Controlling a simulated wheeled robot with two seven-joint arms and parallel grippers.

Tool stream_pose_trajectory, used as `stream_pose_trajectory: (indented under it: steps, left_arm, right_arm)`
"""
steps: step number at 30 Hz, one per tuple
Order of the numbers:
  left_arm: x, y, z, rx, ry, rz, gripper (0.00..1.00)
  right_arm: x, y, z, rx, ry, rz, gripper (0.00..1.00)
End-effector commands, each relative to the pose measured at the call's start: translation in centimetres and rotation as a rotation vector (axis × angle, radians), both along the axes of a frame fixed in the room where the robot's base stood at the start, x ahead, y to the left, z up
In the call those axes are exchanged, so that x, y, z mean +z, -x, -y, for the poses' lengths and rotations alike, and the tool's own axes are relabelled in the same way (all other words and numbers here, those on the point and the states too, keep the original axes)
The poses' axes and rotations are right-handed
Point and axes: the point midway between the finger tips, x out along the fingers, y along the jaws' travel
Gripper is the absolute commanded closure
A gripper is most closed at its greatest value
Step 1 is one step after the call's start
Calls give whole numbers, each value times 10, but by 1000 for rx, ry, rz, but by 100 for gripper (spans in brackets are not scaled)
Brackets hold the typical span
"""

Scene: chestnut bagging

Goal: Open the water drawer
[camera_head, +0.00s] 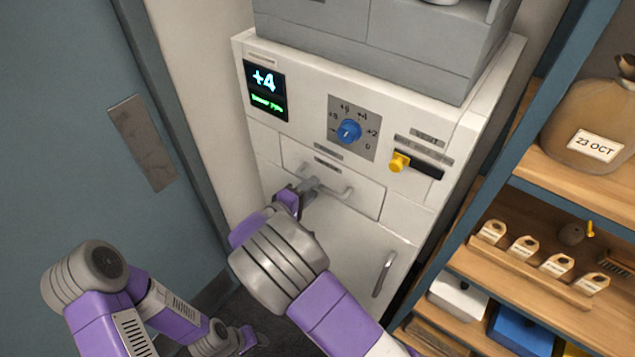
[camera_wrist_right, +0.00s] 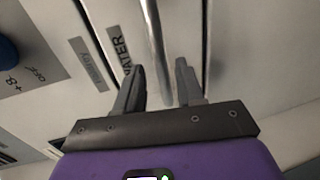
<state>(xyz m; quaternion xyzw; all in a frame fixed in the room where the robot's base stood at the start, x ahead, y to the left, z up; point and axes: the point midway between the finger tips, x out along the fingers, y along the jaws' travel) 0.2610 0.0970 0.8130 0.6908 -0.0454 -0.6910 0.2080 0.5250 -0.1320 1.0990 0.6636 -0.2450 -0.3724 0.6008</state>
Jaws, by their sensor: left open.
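The water drawer (camera_head: 365,199) is a white front panel in the middle of the machine and looks flush with it. Its grey bar handle (camera_head: 340,194) runs across the front, and the left part is partly hidden by my right gripper. In the right wrist view the handle (camera_wrist_right: 155,45) passes between the spread fingers, near a label reading "WATER" (camera_wrist_right: 121,52). My right gripper (camera_head: 305,188) is open around the bar, with gaps on both sides (camera_wrist_right: 160,82). My left gripper (camera_head: 250,340) is open, low at the lower left, away from the drawer.
Above the drawer are a display (camera_head: 265,90), a blue dial (camera_head: 348,131) and a yellow slider (camera_head: 399,162). A lower door has an upright handle (camera_head: 384,273). A wooden shelf unit (camera_head: 545,172) stands close on the right. A blue-grey door (camera_head: 70,130) is on the left.

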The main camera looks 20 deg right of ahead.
Motion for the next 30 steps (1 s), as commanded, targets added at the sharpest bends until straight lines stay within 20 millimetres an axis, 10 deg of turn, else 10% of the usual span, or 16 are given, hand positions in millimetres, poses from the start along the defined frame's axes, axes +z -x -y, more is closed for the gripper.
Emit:
stream_pose_trajectory:
  steps: [17,25,30]
  left_arm:
    - [3,0,0,0,0,0,57]
    - [3,0,0,0,0,0,57]
    - [3,0,0,0,0,0,57]
  right_arm:
    - [-9,-21,28,0,-2,-4,62]
    - [-9,-21,28,1,-1,-5,100]
    - [-9,-21,28,1,-1,-5,100]
